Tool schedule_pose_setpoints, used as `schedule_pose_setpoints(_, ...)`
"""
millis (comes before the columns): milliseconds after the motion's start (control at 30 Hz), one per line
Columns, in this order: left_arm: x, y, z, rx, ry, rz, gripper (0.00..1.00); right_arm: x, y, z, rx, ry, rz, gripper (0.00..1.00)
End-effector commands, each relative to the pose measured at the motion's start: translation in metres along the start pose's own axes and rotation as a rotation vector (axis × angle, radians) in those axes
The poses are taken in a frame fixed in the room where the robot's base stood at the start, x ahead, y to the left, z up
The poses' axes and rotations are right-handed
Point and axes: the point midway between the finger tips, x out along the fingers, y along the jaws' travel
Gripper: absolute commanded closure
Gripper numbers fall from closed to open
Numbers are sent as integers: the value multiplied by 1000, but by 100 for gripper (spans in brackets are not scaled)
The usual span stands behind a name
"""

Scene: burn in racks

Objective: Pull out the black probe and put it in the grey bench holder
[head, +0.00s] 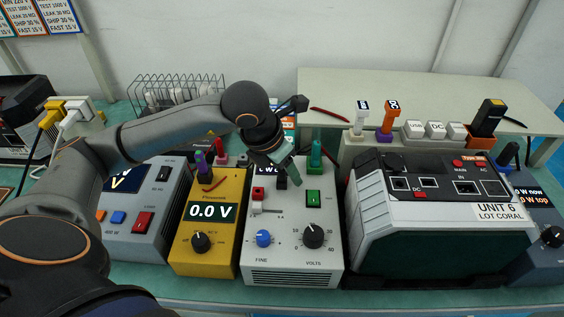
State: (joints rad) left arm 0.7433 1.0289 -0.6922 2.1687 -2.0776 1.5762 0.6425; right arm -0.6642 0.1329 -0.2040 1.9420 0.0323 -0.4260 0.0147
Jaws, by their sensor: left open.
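My left gripper (290,167) is open above the top of the white bench supply (290,235), its teal fingers pointing down. A small black plug-like piece (281,183), likely the black probe, stands on the supply just below and left of the fingers. The gripper partly hides it, and I cannot tell whether they touch. My right gripper is not in view.
A yellow meter (208,228) reading 0.0 V, with purple and red leads, stands left of the supply. A dark teal unit (430,235) stands to its right.

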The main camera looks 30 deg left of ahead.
Motion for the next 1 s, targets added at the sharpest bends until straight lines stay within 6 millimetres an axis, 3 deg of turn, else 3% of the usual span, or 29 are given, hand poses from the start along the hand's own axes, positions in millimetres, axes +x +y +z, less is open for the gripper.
schedule_pose_setpoints(267, 1, 0, 0, 0, 0, 0, 46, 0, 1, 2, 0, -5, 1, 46)
schedule_pose_setpoints(733, 1, 0, 0, 0, 0, 0, 99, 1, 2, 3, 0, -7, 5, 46)
schedule_pose_setpoints(1000, 1, 0, 0, 0, 0, 0, 100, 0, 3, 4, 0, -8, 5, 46)
